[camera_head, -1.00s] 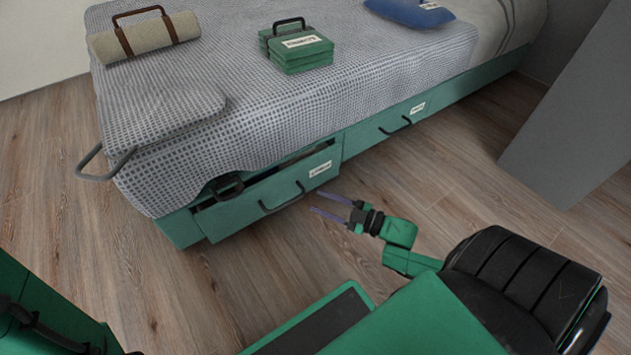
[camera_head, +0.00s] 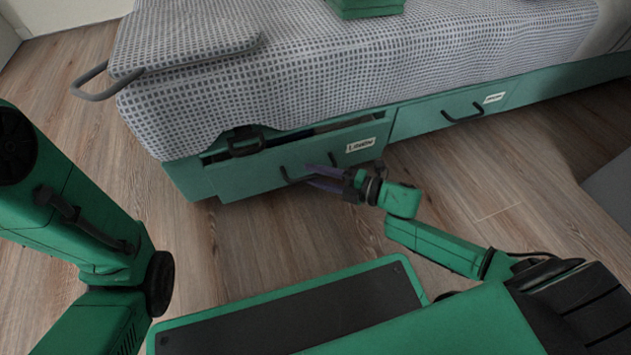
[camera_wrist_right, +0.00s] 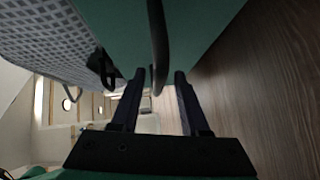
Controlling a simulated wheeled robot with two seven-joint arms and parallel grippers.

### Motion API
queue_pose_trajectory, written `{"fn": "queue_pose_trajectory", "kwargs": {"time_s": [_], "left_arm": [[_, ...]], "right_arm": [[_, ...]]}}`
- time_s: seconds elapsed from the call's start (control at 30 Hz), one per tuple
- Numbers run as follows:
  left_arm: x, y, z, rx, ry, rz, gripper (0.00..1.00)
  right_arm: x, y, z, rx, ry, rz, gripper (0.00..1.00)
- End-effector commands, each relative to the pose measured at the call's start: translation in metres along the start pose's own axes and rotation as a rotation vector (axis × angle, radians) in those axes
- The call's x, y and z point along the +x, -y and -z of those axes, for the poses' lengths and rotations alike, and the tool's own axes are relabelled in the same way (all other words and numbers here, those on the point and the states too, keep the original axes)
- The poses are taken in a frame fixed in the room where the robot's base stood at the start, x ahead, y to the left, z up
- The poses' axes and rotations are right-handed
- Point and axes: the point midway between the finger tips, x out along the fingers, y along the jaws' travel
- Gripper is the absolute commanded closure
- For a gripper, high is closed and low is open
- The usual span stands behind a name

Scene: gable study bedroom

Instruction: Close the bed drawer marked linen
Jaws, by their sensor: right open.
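The linen drawer (camera_head: 238,178) is in the bed's green base and stands partly open, with a dark gap above its front. Its white label (camera_head: 360,145) is at the right end of the front. A black buckled strap (camera_head: 244,142) shows at the gap's left part. My right gripper (camera_head: 310,174) is open at the drawer's dark handle (camera_head: 287,174), which its fingers partly hide. In the right wrist view the handle (camera_wrist_right: 157,45) runs down toward the space between the open fingers (camera_wrist_right: 159,82); I cannot tell if they touch it. My left gripper is out of view.
A second drawer (camera_head: 440,112) beside it on the right sits flush. A patterned cover (camera_head: 250,75) hangs over the bed edge, and a grey bar (camera_head: 95,92) sticks out at the bed's left end. Wooden floor (camera_head: 265,235) lies clear before the drawer.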

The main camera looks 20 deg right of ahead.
Motion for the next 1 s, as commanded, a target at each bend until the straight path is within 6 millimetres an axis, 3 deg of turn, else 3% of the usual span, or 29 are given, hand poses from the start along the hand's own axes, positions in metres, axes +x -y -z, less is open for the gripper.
{"fn": "queue_pose_trajectory", "kwargs": {"time_s": [0.27, 0.4, 1.0], "left_arm": [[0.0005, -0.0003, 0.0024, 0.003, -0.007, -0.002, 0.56], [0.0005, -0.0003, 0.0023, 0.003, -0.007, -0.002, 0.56], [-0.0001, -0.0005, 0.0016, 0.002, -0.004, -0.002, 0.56]], "right_arm": [[0.0042, -0.0011, 0.0004, 0.001, 0.000, 0.000, 0.55], [0.0040, -0.0010, 0.0004, 0.001, 0.000, 0.000, 1.00], [0.0036, -0.0003, 0.0001, 0.001, 0.000, 0.001, 1.00]]}}
